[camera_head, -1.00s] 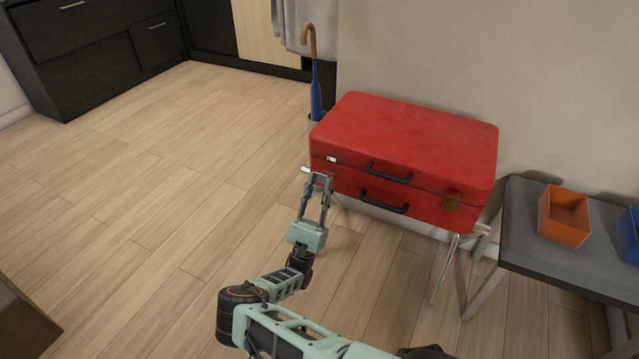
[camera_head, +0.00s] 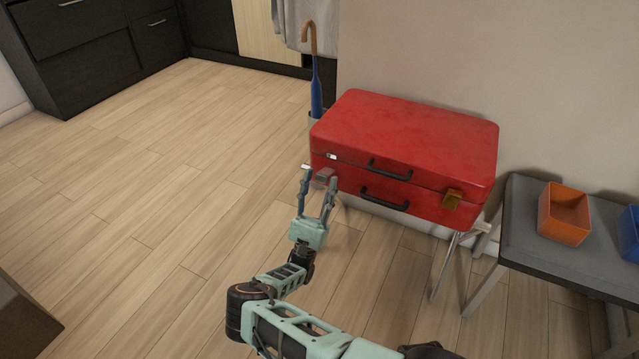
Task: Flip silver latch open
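A red suitcase (camera_head: 415,134) lies closed on a metal-legged stand. Its silver latch (camera_head: 331,156) shows as a small bright piece at the left of the front face, near the lid seam. A small greyish piece (camera_head: 325,174) shows just below it; I cannot tell if it is part of the latch. My gripper (camera_head: 318,178) is open and empty, its fingers spread in front of the left front corner, just below the silver latch. The right fingertip overlaps the suitcase front in the picture; contact cannot be told.
A gold latch (camera_head: 452,198) sits at the right of the front, with two black handles between. A grey bench (camera_head: 540,252) with an orange box (camera_head: 565,214) and a blue box (camera_head: 629,236) stands right. A blue umbrella (camera_head: 315,90) stands behind left. The left floor is clear.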

